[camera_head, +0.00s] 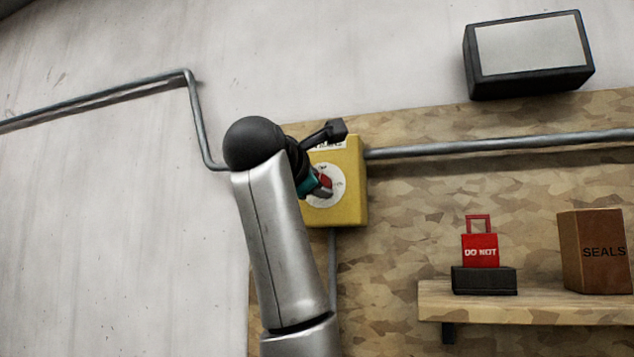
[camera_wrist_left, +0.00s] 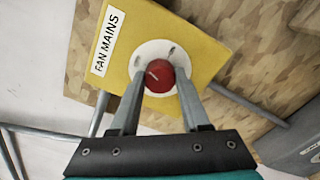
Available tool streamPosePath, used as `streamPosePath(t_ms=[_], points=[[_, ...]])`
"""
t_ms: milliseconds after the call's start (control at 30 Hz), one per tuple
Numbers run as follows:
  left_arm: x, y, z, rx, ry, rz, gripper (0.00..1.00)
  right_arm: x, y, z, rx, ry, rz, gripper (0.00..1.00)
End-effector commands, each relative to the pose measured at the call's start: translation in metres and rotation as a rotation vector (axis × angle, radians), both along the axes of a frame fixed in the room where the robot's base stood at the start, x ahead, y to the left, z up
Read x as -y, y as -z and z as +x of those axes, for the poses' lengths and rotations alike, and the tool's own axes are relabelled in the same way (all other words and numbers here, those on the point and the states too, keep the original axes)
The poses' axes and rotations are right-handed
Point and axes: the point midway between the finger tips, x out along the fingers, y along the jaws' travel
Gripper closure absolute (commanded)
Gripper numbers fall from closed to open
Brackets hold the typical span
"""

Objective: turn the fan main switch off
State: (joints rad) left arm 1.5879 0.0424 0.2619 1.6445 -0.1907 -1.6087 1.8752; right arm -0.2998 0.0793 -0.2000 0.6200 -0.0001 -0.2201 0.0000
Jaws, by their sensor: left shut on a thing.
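The fan main switch is a yellow box (camera_head: 350,212) on the wall. Its label reads "FAN MAINS" in the left wrist view (camera_wrist_left: 107,42). A red round knob (camera_wrist_left: 160,76) sits on a white disc (camera_wrist_left: 150,52) on the box face. A short white line marks the knob, and small dark marks show on the disc. My left gripper (camera_wrist_left: 161,82) is shut on the knob, one finger on each side. In the head view my arm covers the left part of the box, and the gripper (camera_head: 321,186) is partly hidden. My right gripper is not in view.
Grey conduit (camera_head: 500,143) runs right from the box, and another pipe (camera_head: 195,120) bends on the left wall. A shelf (camera_head: 560,305) at right holds a red "DO NOT" tag (camera_head: 480,251) and a brown "SEALS" box (camera_head: 595,252). A dark-framed panel (camera_head: 530,48) hangs above.

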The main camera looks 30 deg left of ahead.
Motion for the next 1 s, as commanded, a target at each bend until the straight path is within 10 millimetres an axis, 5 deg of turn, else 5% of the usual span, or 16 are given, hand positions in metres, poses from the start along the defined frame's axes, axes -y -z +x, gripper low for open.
streamPosePath(t_ms=[400, 1000], points=[[0.0005, 0.0027, 0.0013, 0.05, 0.002, -0.26, 1.0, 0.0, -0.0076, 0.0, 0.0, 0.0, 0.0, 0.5], [-0.0007, 0.0038, 0.0012, 0.067, -0.002, -0.33, 1.0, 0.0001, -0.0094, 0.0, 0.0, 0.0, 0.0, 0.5]])
